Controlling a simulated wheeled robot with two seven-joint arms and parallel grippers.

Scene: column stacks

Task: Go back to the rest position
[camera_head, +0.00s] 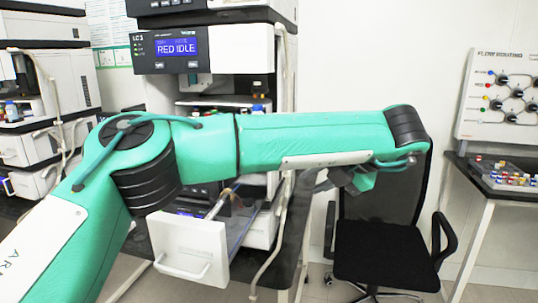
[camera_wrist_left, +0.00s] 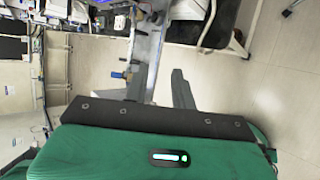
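My left arm (camera_head: 310,135) crosses the head view from the lower left to the right. Its wrist bends down at the right, in front of the office chair. The left gripper is mostly hidden behind the arm in the head view. In the left wrist view, the left gripper (camera_wrist_left: 159,85) shows two grey fingers spread apart with nothing between them. Pale floor lies below the gap. My right gripper is in neither view.
An instrument stack with a display reading RED IDLE (camera_head: 177,47) stands behind the arm. Its white-fronted drawer (camera_head: 188,250) is pulled out below the arm. A black chair (camera_head: 385,250) stands at the right. A side table (camera_head: 500,180) holds a tray of small vials.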

